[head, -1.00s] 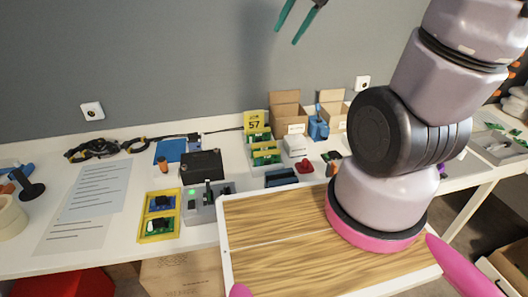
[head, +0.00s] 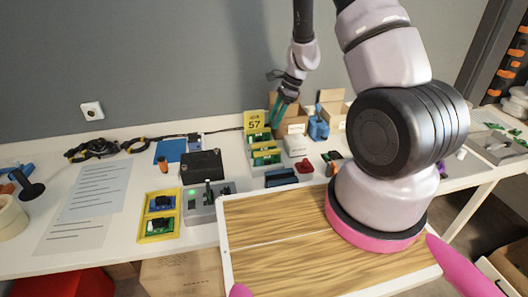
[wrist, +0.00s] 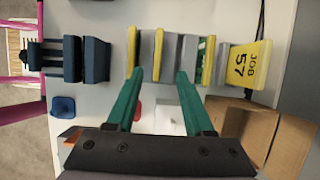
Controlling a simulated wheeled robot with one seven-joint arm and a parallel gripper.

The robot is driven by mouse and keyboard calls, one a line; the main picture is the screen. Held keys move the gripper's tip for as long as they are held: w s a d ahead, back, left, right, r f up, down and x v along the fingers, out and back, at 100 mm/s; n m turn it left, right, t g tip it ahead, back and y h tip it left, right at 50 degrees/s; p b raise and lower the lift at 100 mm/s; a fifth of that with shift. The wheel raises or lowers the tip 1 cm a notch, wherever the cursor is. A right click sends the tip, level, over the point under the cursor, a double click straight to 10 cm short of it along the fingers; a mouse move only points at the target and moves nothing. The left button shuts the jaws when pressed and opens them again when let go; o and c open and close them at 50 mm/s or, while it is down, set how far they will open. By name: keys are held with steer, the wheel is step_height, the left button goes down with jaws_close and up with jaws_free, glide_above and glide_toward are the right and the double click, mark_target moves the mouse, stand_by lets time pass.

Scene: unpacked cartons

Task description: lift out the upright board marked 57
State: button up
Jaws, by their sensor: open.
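A yellow plate marked "JOB 57" (head: 254,121) stands at the back end of a grey and yellow rack (head: 262,161). In the wrist view the plate (wrist: 248,63) is at the right end of the rack (wrist: 158,55). A green board (wrist: 205,62) stands upright in the slot nearest the plate. My gripper (head: 277,121) hangs in the air by the rack, pointing down. In the wrist view its teal fingers (wrist: 158,73) are open, with nothing clearly held between them. They overlap the middle of the rack; their height above it is hard to tell.
Open cardboard boxes (head: 290,102) stand right behind the rack. A white box (head: 296,146), a red item (head: 304,166) and a dark blue holder (head: 281,177) are close by. A black box (head: 202,165) is to the left. A wooden-topped tray (head: 270,225) is in front.

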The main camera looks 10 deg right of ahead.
mark_target(265, 143)
steer(key=x, duration=1.1)
steer(key=shift+s+d+f, duration=0.1)
steer(key=shift+s, duration=0.05)
steer(key=shift+f, duration=0.25)
stand_by(0.4)
jaws_close()
